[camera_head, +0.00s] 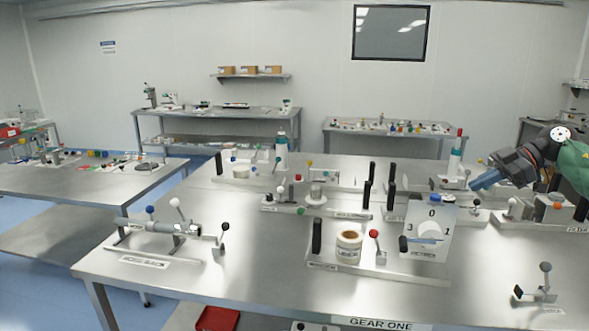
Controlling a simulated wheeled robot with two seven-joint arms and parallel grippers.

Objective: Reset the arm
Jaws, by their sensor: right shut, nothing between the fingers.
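My right gripper (478,186) is at the right of the head view, above the right part of the metal table. Its arm comes in from the right edge, with a dark wrist and a green sleeve-like part. The blue fingertips point left and down, and they are shut with nothing between them. The gripper appears apart from the devices near it, though its exact height is hard to tell. My left gripper is out of view.
A red bin (218,319) sits below the front edge.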

